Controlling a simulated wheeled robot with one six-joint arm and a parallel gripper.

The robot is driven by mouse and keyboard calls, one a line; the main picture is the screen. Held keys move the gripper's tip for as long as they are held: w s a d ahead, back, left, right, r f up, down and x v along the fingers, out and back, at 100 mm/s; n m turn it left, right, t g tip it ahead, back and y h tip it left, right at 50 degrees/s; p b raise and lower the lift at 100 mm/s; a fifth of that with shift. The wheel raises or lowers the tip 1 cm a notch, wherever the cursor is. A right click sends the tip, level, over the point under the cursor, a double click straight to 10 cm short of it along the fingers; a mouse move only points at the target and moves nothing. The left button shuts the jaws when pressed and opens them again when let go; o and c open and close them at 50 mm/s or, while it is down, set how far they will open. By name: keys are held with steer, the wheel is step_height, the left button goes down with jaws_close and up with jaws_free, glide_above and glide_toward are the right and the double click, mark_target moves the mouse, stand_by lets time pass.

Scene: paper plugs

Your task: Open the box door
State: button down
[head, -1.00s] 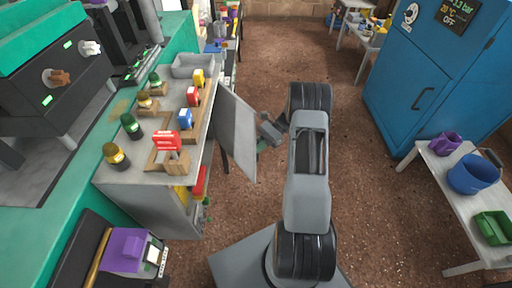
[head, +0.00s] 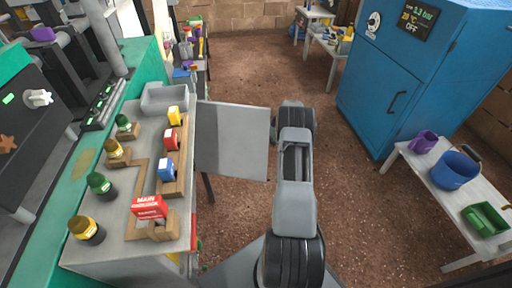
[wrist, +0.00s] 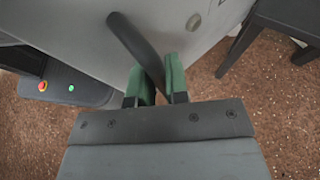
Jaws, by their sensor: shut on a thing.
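The grey box (head: 115,245) stands at the left in the head view, with its flat grey door (head: 232,140) swung out to the right, wide open. In the wrist view the door (wrist: 75,25) fills the upper left, with a dark bar handle (wrist: 135,45) slanting out from it. My gripper (wrist: 159,80) has green fingers, one on each side of the handle's lower end, and is shut on it. In the head view my gripper is hidden behind the door and my arm. Most of the box's inside is hidden from this angle.
Bottles and small coloured boxes, including a red one (head: 149,207), stand on top of the box. A blue cabinet (head: 385,80) and a white table (head: 455,215) with containers are at the right. The brown floor (head: 315,75) between is clear.

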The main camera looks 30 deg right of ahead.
steer(key=shift+w+a, duration=0.1)
steer(key=shift+w, duration=0.05)
steer(key=c, duration=1.1)
jaws_free()
steer(key=shift+a, duration=0.1)
steer(key=shift+c, duration=0.2)
